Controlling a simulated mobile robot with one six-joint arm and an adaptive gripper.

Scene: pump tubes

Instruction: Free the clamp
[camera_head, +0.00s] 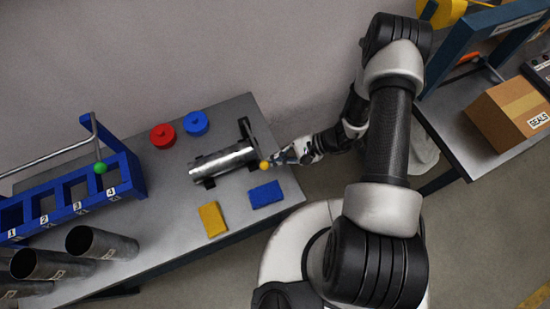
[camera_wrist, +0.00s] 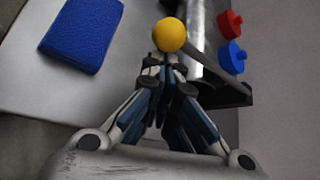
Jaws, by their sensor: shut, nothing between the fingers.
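A metal tube (camera_head: 222,160) lies on its side in a dark cradle on the grey table, and it also shows in the wrist view (camera_wrist: 198,44). The clamp (camera_head: 247,130) is a dark upright part at the tube's right end. A yellow ball knob (camera_head: 264,166) sits by that end and is large in the wrist view (camera_wrist: 169,35). My gripper (camera_head: 280,160) comes in from the right. Its shut fingertips (camera_wrist: 165,62) are right at the knob's near side, with nothing between them. I cannot tell whether they touch the knob. The lever behind it is mostly hidden.
A red cap (camera_head: 163,136) and a blue cap (camera_head: 196,123) stand behind the tube. A box (camera_head: 508,110) sits far right.

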